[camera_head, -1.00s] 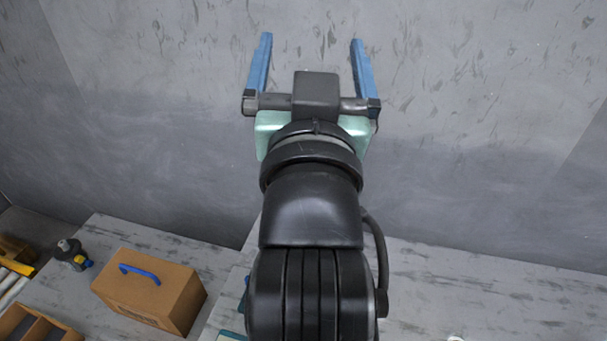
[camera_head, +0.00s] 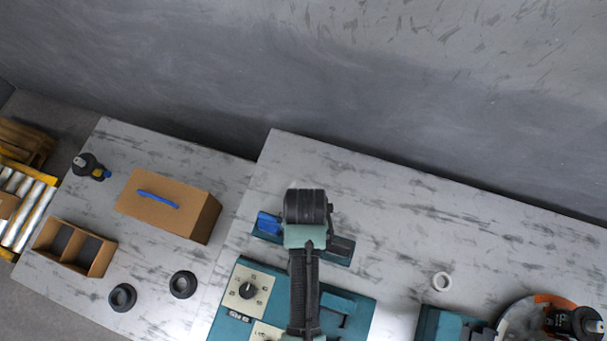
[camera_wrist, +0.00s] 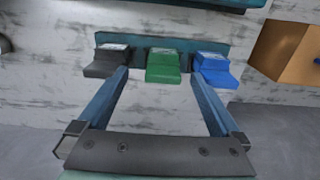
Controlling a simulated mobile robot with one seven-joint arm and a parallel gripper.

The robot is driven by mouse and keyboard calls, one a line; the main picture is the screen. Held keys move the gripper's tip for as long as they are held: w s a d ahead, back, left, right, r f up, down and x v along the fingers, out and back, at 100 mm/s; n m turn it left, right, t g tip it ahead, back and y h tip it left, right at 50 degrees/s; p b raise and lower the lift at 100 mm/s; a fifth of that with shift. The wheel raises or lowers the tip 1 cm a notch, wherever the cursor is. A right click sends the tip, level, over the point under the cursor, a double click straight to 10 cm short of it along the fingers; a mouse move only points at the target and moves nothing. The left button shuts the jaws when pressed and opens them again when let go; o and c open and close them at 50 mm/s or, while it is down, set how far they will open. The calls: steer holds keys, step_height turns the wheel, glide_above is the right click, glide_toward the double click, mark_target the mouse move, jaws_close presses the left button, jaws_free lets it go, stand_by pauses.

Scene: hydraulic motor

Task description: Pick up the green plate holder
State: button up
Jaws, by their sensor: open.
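The green plate holder (camera_wrist: 163,66) sits in the middle of a dark teal rack (camera_wrist: 150,43) in the wrist view. A black holder (camera_wrist: 108,62) is on its left and a blue holder (camera_wrist: 214,70) on its right. My gripper (camera_wrist: 160,80) is open and empty, its two blue fingers spread wide, one towards each side of the green holder. The green holder shows between the fingertips, apparently apart from them. In the head view the blue holder (camera_head: 268,222) and black holder (camera_head: 341,246) show on either side of my arm, which hides the green one and my fingers.
A teal control box (camera_head: 237,322) stands just in front of the rack. A cardboard box (camera_head: 207,219) with a blue handle is to the left. The table behind the rack is clear.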

steer(key=shift+w+a+f+p, duration=0.1)
steer(key=shift+w+f+p, duration=0.05)
steer(key=shift+f, duration=0.95)
steer(key=shift+w+f+p, duration=0.15)
steer(key=shift+f, duration=0.9)
steer(key=shift+w+a+f+p, duration=0.1)
steer(key=shift+w+f+p, duration=0.05)
steer(key=shift+f, duration=0.95)
steer(key=c, duration=1.4)
